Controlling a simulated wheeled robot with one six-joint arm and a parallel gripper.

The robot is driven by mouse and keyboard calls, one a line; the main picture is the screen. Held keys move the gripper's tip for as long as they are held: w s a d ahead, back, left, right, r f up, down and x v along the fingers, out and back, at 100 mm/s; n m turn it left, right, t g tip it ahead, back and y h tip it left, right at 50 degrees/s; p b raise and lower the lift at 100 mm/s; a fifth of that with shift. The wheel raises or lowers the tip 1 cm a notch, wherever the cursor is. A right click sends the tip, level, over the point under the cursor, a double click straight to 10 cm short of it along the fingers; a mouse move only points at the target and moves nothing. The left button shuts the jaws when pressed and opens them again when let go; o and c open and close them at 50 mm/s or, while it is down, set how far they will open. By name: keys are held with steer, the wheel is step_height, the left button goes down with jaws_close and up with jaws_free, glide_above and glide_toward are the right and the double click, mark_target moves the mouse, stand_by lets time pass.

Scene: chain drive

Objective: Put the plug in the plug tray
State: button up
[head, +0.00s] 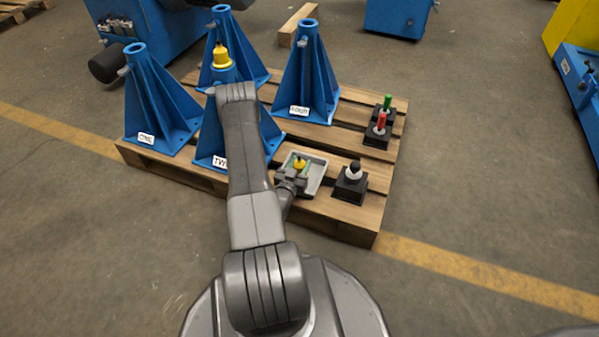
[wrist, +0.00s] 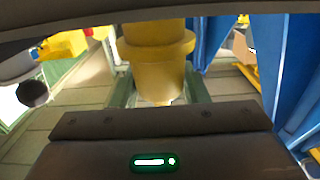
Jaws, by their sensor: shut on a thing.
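The plug (head: 299,162) is yellow and stepped, with a wide collar. My gripper (head: 296,176) is shut on it, over the plug tray (head: 318,176), a shallow pale grey box on the pallet. In the wrist view the yellow plug (wrist: 156,70) fills the space between the jaws, its narrower end downward. My arm and gripper hide the tray's near left part. I cannot tell whether the plug touches the tray floor.
Several blue stands (head: 307,80) rise from the wooden pallet (head: 365,215), left of and behind the tray. A larger yellow piece (head: 222,59) tops one stand. Red (head: 380,122) and green (head: 387,103) pieces stand behind.

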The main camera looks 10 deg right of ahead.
steer(key=shift+f+b, duration=0.3)
steer(key=shift+f, duration=0.95)
steer(key=shift+f, duration=0.15)
steer(key=o, duration=1)
